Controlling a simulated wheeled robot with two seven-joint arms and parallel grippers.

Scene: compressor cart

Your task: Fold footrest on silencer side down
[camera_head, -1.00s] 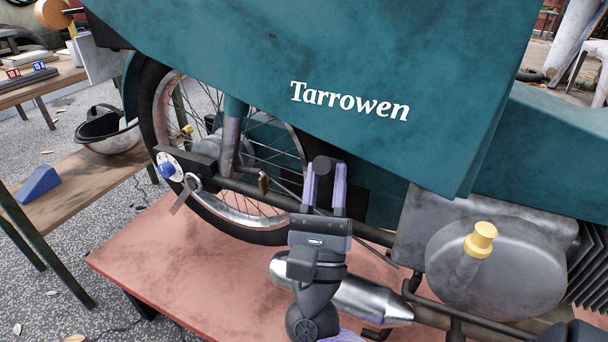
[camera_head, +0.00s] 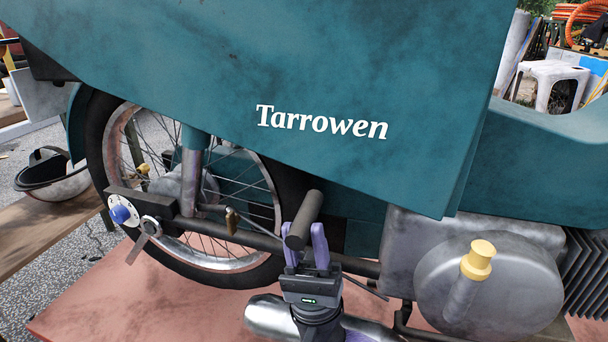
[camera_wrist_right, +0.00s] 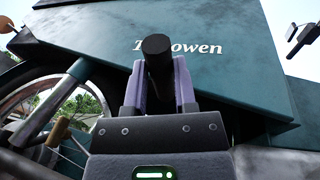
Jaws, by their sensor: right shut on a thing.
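The footrest (camera_head: 303,219) is a dark cylindrical peg beside the rear wheel, below the teal side panel. In the head view it slants up and to the right from my right gripper (camera_head: 307,246). The gripper's two purple fingers are shut on it from below. In the right wrist view the peg's round dark end (camera_wrist_right: 156,45) stands between the fingertips. The silver silencer (camera_head: 270,318) lies low behind my right gripper and is partly hidden by it. The footrest's pivot is hidden. My left gripper is not in view.
The teal panel (camera_head: 330,80) marked "Tarrowen" overhangs close above. The spoked wheel (camera_head: 215,265) is at left and the round engine cover (camera_head: 490,285) at right. A reddish platform (camera_head: 110,295) lies below. A wooden bench (camera_head: 45,220) with a helmet (camera_head: 55,172) stands at far left.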

